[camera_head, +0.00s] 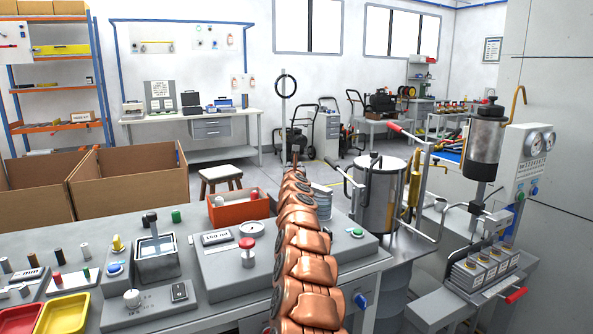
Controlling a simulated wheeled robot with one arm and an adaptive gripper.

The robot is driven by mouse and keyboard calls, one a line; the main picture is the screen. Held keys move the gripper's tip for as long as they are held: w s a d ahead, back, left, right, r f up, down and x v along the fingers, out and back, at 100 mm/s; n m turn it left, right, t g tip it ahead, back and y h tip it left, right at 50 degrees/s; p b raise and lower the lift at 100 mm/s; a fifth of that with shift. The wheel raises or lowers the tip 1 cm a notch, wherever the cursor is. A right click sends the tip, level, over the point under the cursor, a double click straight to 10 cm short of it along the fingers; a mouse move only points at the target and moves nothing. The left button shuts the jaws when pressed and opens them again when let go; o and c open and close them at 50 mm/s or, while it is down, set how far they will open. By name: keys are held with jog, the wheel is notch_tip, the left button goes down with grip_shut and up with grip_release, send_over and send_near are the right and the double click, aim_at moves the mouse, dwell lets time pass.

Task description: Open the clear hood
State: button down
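My copper-coloured arm rises from the bottom middle of the head view and narrows toward the far side of the bench. My gripper (295,154) is at its far end, small and seen from behind, so its fingers cannot be made out. No hood can be named with certainty. A ribbed, greyish clear piece (322,203) is partly hidden behind my arm.
The grey bench (215,318) holds a red emergency-type button (247,244), a small metal tank (156,262), an orange-red box (238,209) and yellow and red trays. Cardboard boxes (130,183) stand behind at left. A gauge panel (531,155) and metal press-like rig stand at right.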

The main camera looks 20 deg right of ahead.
jog(key=c, duration=0.9)
grip_release()
jog(key=shift+o, duration=0.2)
jog(key=shift+d+r, duration=0.1)
jog(key=shift+r, duration=0.05)
jog(key=shift+r, duration=3.6)
jog(key=shift+d+r, duration=0.1)
jog(key=shift+r, duration=1)
jog(key=shift+a+r, duration=0.15)
jog(key=shift+a, duration=0.05)
